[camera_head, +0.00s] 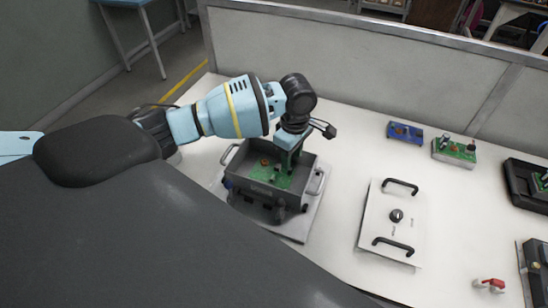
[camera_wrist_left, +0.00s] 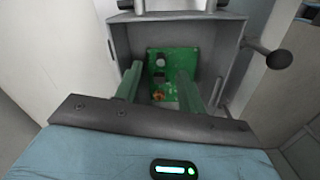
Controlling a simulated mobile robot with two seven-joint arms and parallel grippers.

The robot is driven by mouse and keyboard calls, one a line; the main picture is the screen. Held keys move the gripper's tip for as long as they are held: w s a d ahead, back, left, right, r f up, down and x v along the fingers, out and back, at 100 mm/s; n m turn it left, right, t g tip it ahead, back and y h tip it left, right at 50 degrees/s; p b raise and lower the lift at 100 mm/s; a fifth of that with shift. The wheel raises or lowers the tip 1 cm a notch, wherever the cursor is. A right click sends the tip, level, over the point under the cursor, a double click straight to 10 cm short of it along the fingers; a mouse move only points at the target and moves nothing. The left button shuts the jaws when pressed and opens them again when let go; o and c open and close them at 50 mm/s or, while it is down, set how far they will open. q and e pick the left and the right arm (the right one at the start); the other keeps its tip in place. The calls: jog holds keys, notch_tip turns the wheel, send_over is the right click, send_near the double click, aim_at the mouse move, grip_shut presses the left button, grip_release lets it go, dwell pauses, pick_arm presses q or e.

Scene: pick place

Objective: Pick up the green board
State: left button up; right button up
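The green board (camera_head: 268,176) lies inside a grey open-topped box (camera_head: 236,158) on the white table. In the left wrist view the green board (camera_wrist_left: 172,72) stands out against the box floor between my two fingers. My left gripper (camera_head: 289,166) reaches down into the box at its far right part. In the left wrist view the left gripper (camera_wrist_left: 158,78) has its fingers spread wide, with nothing visibly held between them. Whether a finger touches the board cannot be told. My right gripper is in neither view.
A white panel with black handles (camera_head: 374,222) lies right of the box. A blue board (camera_head: 405,133) and another green board (camera_head: 454,150) lie at the back right. A black tray (camera_head: 520,185) and a red-handled part (camera_head: 490,284) are further right. A partition (camera_head: 350,60) closes the back.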

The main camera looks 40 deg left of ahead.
aim_at(272, 173)
pick_arm(q)
jog(key=f, duration=0.4)
jog(key=shift+s+a+f+b, duration=0.15)
jog(key=shift+a+f+b, duration=0.15)
jog(key=shift+f, duration=0.1)
grip_shut()
